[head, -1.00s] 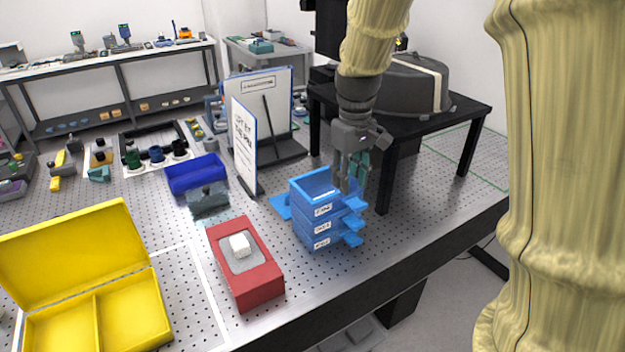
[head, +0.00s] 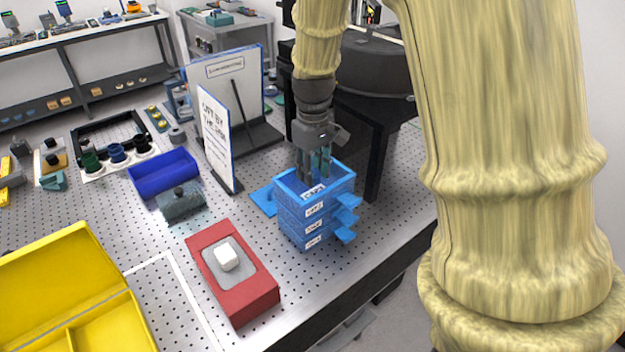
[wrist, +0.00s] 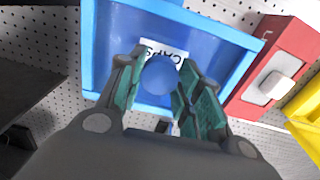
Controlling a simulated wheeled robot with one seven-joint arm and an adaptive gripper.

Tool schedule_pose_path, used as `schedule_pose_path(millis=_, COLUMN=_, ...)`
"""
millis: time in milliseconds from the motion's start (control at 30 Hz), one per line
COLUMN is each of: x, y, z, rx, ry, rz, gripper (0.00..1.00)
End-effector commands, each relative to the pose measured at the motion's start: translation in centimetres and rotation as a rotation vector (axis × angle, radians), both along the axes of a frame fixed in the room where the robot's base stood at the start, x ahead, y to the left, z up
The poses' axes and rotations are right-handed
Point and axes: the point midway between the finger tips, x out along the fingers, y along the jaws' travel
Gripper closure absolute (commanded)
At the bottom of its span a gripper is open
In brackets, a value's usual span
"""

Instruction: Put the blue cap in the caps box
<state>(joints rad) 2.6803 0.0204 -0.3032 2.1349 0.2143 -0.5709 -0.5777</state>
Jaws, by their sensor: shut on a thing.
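The blue cap (wrist: 160,75) is between the green finger pads of my gripper (wrist: 156,95) in the wrist view. My gripper is shut on it. In the head view my gripper (head: 313,175) points down over the open top of a blue stacked bin (head: 335,189), its fingertips at about rim height or slightly inside. The cap cannot be made out there. In the wrist view the caps box (wrist: 212,28) is this open blue bin, with a white "CAPS" label (wrist: 150,47) below the cap, partly covered by cap and fingers.
A red block with a white piece (head: 232,280) stands left of the bins. A dark blue tray (head: 162,175), a standing sign (head: 217,140) and an open yellow case (head: 60,290) are farther left. A black table (head: 375,150) stands close behind my gripper.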

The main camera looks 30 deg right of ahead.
Motion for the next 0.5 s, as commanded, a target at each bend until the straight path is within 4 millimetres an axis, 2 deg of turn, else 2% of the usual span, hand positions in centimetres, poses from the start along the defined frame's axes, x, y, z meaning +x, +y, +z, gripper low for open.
schedule_pose_path(millis=300, x=0.0, y=0.1, z=-3.2, rx=0.001, ry=0.001, rz=0.002, gripper=0.75)
schedule_pose_path(millis=500, x=0.0, y=0.1, z=-4.0, rx=0.0, ry=0.0, rz=0.002, gripper=0.75)
